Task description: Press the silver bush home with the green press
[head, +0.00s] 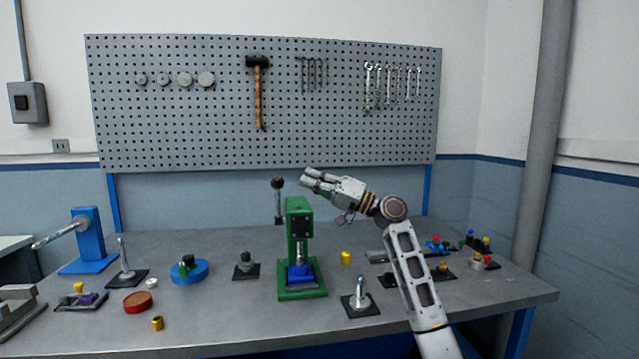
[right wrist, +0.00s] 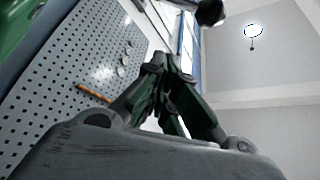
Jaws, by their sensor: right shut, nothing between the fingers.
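The green press (head: 299,218) stands on the bench, its lever upright with a black knob (head: 278,183) on top. A blue block (head: 299,272) sits on its base under the ram. I cannot make out the silver bush at the block; the ram's silver parts (head: 299,250) show just above it. My right gripper (head: 305,177) is shut and empty, up beside the lever knob, to its right and apart from it. In the right wrist view the shut fingers (right wrist: 166,68) show, with the black knob (right wrist: 210,12) beyond them. My left gripper is out of view.
A silver post on a black plate (head: 361,305) stands right of the press, near a yellow bush (head: 346,258). A blue lever tool (head: 88,240), a blue round holder (head: 188,272) and a red disc (head: 138,302) lie left. A pegboard (head: 200,120) stands behind.

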